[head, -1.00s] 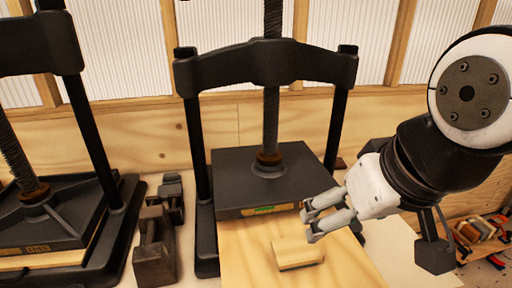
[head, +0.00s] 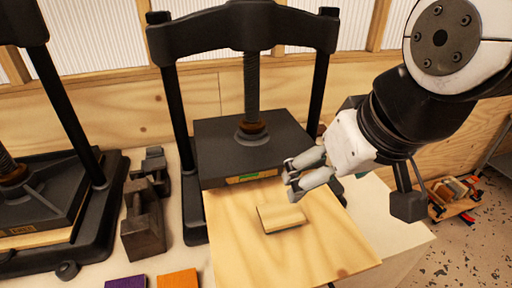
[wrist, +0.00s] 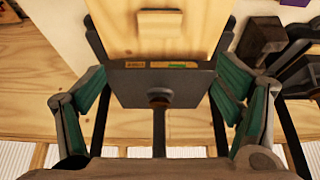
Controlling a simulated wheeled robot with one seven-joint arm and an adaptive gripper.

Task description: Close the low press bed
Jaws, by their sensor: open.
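The press with the pulled-out wooden bed (head: 330,245) stands in the middle of the head view. The bed is a flat light board that sticks out toward me from under the dark platen (head: 222,140). A small wooden block, like a handle (head: 282,218), sits on top of the board. My gripper (head: 291,182) is open and empty, above the board just behind and right of the block. In the wrist view the bed (wrist: 195,45) and block (wrist: 159,22) show at the top, with the platen (wrist: 135,95) between my spread fingers.
A second press (head: 50,200) stands at the left. Dark metal weights (head: 145,215) lie between the presses. Purple (head: 126,282) and orange (head: 177,279) blocks lie at the front. A crate of coloured items (head: 450,195) is at the right.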

